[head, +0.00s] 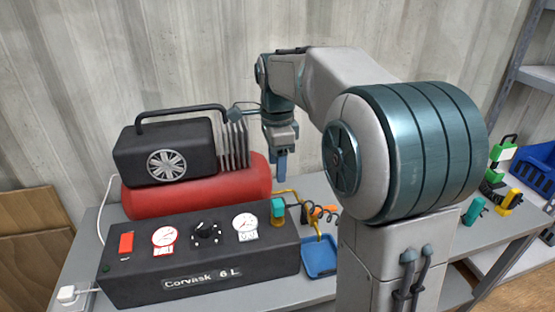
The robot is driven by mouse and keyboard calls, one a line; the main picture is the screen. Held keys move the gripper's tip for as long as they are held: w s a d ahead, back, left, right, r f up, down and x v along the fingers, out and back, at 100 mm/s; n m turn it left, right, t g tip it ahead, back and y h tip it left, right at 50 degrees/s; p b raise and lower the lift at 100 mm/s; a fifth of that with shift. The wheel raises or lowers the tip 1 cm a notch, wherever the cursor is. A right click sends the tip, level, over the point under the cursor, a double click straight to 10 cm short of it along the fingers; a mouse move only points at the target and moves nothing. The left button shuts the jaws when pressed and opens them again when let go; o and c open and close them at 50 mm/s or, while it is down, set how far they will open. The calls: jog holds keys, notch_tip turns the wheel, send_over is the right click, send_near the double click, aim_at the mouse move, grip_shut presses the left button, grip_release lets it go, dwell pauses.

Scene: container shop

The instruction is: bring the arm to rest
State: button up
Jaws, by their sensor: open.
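My arm reaches from the right foreground toward the back of the bench in the head view. My gripper (282,165) hangs down at the arm's end, just right of the red tank and above the bench. Its jaws are open, with no object visible in them. It is apart from the black control box (200,263) labelled "Corvask 6 L", which stands in front and to the left.
A compressor with a red tank (150,203) and black motor (165,152) stands left of the gripper. A blue tray (320,256) and an orange-black coiled hose (325,213) lie on the bench (75,240). Shelving (515,75) and a blue bin (535,165) stand right.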

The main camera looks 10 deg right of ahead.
jog(key=shift+r, duration=0.35)
jog(key=s+f+n+t, duration=0.1)
jog(key=s+f+n, duration=0.3)
jog(key=s+n, duration=0.5)
jog(key=s+f+n+t, duration=0.2)
jog(key=s+f+n, duration=0.2)
jog(key=s+n, duration=0.5)
jog(key=s, duration=0.3)
jog(key=shift+f, duration=0.2)
